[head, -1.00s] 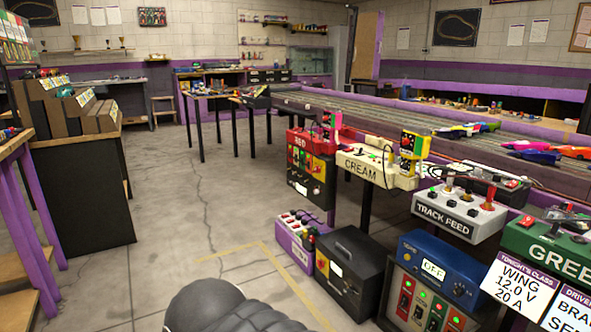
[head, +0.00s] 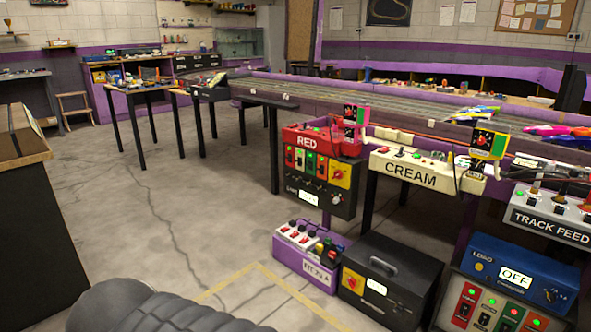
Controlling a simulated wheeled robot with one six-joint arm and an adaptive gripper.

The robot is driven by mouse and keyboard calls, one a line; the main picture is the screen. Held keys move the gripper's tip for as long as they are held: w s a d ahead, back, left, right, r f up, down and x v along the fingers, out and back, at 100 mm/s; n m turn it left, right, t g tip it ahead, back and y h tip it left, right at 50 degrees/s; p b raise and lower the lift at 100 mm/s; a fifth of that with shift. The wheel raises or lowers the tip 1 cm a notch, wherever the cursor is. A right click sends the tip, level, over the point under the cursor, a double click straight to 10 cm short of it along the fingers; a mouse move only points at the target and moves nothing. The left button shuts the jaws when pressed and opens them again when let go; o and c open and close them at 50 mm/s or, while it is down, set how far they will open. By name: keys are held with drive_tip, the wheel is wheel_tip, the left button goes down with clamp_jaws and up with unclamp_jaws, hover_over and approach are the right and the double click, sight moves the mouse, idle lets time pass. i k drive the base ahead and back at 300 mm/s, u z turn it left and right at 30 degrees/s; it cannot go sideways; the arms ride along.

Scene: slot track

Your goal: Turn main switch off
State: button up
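No label reading "main switch" can be made out. Yellow plates with red knobs show on the black panel under the RED station (head: 307,143), as a rotary-type switch (head: 341,174), and on the black box on the floor, as another switch (head: 353,281). The RED panel also has several rocker switches with green lights. A blue unit (head: 515,276) displays OFF above a grey panel with red and green switches (head: 490,311). The TRACK FEED box (head: 551,218) has a green light and toggles. My gripper is not in view; a dark ribbed part, seemingly mine, shows at the bottom left.
The CREAM station (head: 412,170) hangs at the edge of the long slot track (head: 330,95). A purple box with switches (head: 307,256) stands on the floor beside the black box (head: 390,280). A dark cabinet (head: 35,230) is at left. The concrete floor between is open.

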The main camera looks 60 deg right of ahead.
sight(338, 175)
drive_tip(key=i, duration=1)
drive_tip(key=z, duration=2.45)
